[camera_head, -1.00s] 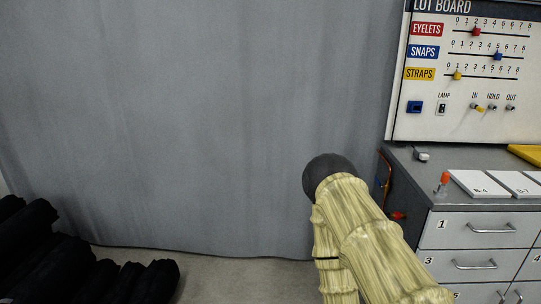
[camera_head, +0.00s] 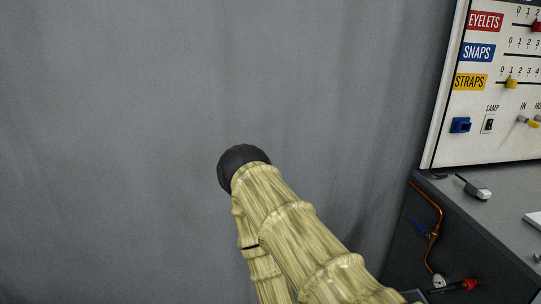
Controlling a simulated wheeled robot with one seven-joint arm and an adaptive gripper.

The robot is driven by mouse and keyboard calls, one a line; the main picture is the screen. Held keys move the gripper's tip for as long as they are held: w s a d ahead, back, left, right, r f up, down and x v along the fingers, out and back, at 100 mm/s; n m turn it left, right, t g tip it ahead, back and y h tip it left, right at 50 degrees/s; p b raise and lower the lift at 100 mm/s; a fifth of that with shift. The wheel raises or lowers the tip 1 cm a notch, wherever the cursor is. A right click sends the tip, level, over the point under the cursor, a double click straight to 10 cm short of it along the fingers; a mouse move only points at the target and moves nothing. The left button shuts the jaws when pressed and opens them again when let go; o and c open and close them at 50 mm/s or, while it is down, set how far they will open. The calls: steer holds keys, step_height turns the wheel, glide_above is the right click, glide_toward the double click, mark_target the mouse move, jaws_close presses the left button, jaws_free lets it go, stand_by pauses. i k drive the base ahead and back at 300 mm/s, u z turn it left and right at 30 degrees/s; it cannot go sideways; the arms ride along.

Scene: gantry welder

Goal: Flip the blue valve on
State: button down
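A small blue valve handle (camera_head: 419,227) sits on a bent copper pipe (camera_head: 439,217) on the side of the grey cabinet, at the lower right. A brass fitting is beside the blue handle. A red valve handle (camera_head: 468,284) and a small round gauge (camera_head: 438,281) are lower down, near the bottom edge. My arm, in a pale yellow-green cover with a dark round joint, crosses the lower middle, left of the pipe. My gripper is not in view.
The grey cabinet (camera_head: 470,245) stands at the right, with a white and grey block (camera_head: 477,190) on top. Above it is a board (camera_head: 480,120) with sliders and switches. A grey curtain (camera_head: 130,120) fills the left and middle.

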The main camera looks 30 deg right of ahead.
mark_target(414, 221)
steer(key=z, duration=0.55)
steer(key=i, duration=1.25)
steer(key=z, duration=1.75)
steer(key=i, duration=0.6)
steer(key=z, duration=2.65)
steer(key=k, duration=0.55)
steer(key=u, duration=0.75)
